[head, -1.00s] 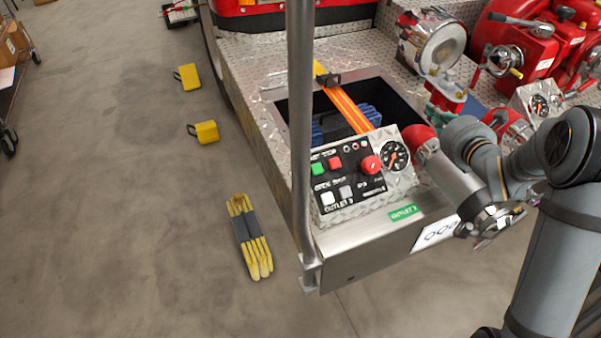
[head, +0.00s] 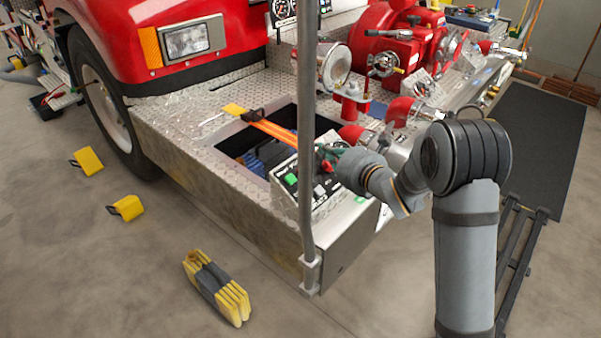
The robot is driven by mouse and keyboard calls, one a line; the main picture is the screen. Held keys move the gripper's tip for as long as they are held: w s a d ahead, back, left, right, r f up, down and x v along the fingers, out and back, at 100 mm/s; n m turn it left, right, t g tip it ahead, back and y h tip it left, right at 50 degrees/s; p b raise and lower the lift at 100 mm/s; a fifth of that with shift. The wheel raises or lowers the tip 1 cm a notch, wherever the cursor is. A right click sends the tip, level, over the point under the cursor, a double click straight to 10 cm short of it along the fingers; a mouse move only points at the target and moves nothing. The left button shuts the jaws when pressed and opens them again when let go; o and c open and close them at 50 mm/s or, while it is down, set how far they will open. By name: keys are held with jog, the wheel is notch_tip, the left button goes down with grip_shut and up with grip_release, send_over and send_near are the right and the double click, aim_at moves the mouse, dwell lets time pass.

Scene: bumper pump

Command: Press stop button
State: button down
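The control panel (head: 277,187) is on the front corner of the truck's metal deck. A green button (head: 291,180) shows on it, left of a grey pole. The pole and my arm hide much of the panel. My gripper (head: 327,155), with teal parts, is over the panel's upper right side, at the end of my arm. Its fingers are too small and covered to tell whether they are open, or whether they touch anything.
The upright grey pole (head: 307,120) stands directly in front of the panel. An orange strap (head: 275,130) crosses the open deck bin behind it. Red pump fittings (head: 385,55) and valves stand behind and to the right. Yellow chocks (head: 127,207) lie on the open floor at left.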

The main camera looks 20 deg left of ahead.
jog(key=shift+a+f, duration=0.1)
jog(key=a+f+b, duration=0.1)
jog(key=f, duration=0.1)
jog(key=a+f+b, duration=0.1)
jog(key=f, duration=0.1)
jog(key=w+a+f+b, duration=0.1)
jog(key=f, duration=0.1)
jog(key=shift+a+f, duration=0.15)
jog(key=shift+f, duration=0.05)
jog(key=shift+w+a+f+b, duration=0.15)
jog(key=shift+a+f+b, duration=0.35)
jog(key=shift+b, duration=0.4)
jog(key=shift+w+a+f+b, duration=0.15)
jog(key=shift+a+f+b, duration=0.25)
jog(key=shift+f+b, duration=0.8)
dwell(1.7)
jog(key=shift+r+b, duration=0.3)
jog(key=shift+r, duration=0.2)
jog(key=shift+d+r, duration=0.45)
jog(key=shift+r, duration=0.25)
jog(key=shift+s+d+r+p, duration=0.2)
jog(key=shift+d+r, duration=0.2)
jog(key=shift+r, duration=0.3)
jog(key=shift+s+d+r+p, duration=0.2)
jog(key=shift+d+r, duration=0.2)
jog(key=shift+r, duration=0.35)
jog(key=shift+s+d+r+p, duration=0.2)
jog(key=shift+d+r, duration=0.2)
jog(key=shift+r, duration=0.3)
